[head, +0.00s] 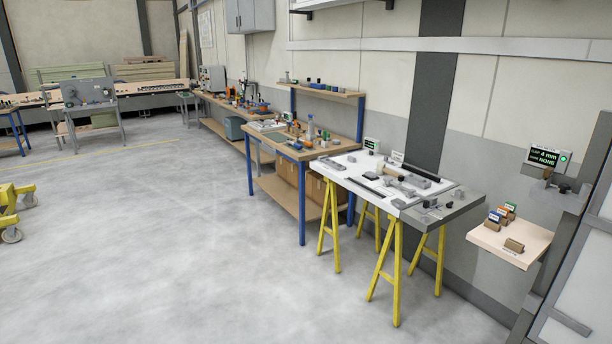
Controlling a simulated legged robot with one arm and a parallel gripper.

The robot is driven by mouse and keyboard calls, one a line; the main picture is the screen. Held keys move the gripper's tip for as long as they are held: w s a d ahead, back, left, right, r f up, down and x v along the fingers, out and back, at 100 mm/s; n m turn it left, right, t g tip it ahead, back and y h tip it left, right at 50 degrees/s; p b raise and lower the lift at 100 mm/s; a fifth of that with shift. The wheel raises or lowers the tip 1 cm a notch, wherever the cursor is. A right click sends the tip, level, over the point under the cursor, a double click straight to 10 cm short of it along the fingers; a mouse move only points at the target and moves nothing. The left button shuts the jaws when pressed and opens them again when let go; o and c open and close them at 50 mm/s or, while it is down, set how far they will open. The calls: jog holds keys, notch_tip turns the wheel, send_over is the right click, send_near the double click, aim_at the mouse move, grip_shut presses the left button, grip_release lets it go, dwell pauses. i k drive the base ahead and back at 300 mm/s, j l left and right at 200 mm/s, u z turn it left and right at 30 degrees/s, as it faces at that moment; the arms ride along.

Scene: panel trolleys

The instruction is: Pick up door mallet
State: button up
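I cannot pick out the door mallet for certain. A small brown item with dark parts (549,178) is on the wall at the right, below a display; its shape is too small to tell. A small shelf (483,238) juts out below it. On this shelf are a brown block (514,245) near the front and several small blocks with coloured labels (502,216) behind it. My gripper is not in view.
A white-topped table on yellow trestles (398,205) carries grey parts. A blue-legged wooden workbench (320,155) stands beyond it. A grey frame (565,250) borders the shelf at right. A yellow wheeled thing (10,205) is at left. The middle floor is clear.

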aim_at(381, 170)
jog(key=i, duration=2.05)
jog(key=i+z, duration=0.2)
jog(key=i, duration=0.35)
jog(key=i+j+z, duration=0.15)
jog(key=i, duration=0.35)
jog(key=i+j+z, duration=0.2)
jog(key=i, duration=0.35)
jog(key=i+j+z, duration=0.2)
jog(key=i, duration=0.3)
jog(key=i+j+z, duration=0.1)
jog(key=i, duration=0.2)
jog(key=i+j+z, duration=0.15)
jog(key=i, duration=0.15)
